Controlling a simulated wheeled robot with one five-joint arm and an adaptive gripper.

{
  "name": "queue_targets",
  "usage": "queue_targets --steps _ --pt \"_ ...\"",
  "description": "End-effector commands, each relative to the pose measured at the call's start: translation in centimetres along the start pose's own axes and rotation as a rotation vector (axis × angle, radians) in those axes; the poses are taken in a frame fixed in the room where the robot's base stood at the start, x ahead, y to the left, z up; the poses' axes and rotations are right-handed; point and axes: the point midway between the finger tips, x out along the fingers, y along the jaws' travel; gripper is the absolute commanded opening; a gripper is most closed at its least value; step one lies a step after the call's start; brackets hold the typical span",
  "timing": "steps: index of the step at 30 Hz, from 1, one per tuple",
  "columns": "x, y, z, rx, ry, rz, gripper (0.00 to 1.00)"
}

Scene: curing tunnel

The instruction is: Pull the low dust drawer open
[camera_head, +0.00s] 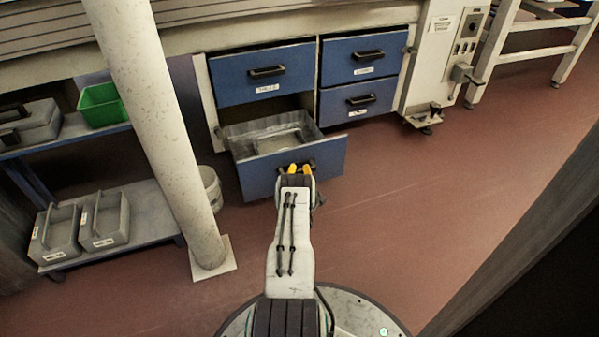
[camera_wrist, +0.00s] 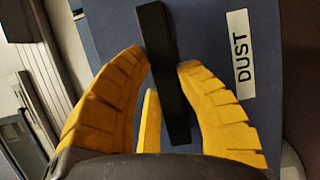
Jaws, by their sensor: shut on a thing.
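The low dust drawer (camera_head: 250,178) is the lower left drawer of the cabinet, with a blue front. It stands partly open, and its grey inside and a tray-like insert (camera_head: 272,135) show. My gripper (camera_head: 297,169) is at the drawer's front. In the wrist view the yellow fingers (camera_wrist: 162,75) are shut on the black bar handle (camera_wrist: 160,50), one on each side. A white label reading DUST (camera_wrist: 240,48) is on the blue front beside the handle. In the head view my gripper hides most of the handle.
Other blue drawers, one above (camera_head: 240,82) and two at the right (camera_head: 385,97), are shut. A white post (camera_head: 165,130) stands at the left, before a shelf cart with a green bin (camera_head: 104,105) and grey boxes (camera_head: 105,218). The red floor (camera_head: 420,200) at the right is clear.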

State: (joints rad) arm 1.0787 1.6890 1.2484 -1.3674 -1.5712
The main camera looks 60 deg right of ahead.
Motion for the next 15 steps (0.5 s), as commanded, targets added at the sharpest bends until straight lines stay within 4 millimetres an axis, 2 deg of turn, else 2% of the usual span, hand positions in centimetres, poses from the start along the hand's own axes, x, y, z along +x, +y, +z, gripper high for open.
queue_targets --steps 2,3,11,15 --pt "-0.02 -0.08 -0.08 0.003 0.001 -0.002 0.0" --pt "-0.02 -0.09 -0.08 0.003 0.001 -0.002 0.34" --pt "-0.01 -0.06 -0.06 0.001 0.001 -0.002 0.57" --pt "-0.01 -0.05 -0.04 0.001 0.001 -0.001 0.58"
